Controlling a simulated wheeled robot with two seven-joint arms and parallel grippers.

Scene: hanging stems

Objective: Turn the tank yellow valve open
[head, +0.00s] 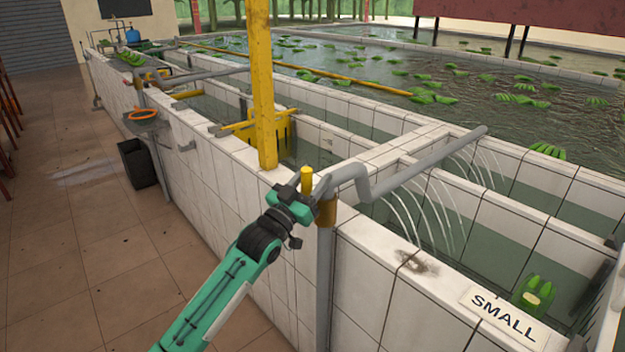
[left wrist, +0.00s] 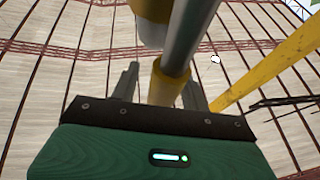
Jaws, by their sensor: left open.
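A yellow upright handle (head: 307,180) stands beside the grey pipe at the tank wall's corner, with a yellow collar (head: 327,211) just below and right. I cannot tell for sure which yellow part turns. My left gripper (head: 310,197) is open at these parts, its green arm rising from below. In the left wrist view its two grey fingers stand on either side of a yellow fitting (left wrist: 168,84) on the grey pipe (left wrist: 190,35). Contact cannot be made out. Another yellow piece (left wrist: 150,10) is at the top edge. My right gripper is out of view.
The grey pipe (head: 420,165) runs over the tiled tank (head: 400,285), and thin water jets fall from it. A yellow post (head: 262,90) stands close behind my gripper. A "SMALL" sign (head: 503,316) and green bananas (head: 533,293) are at right.

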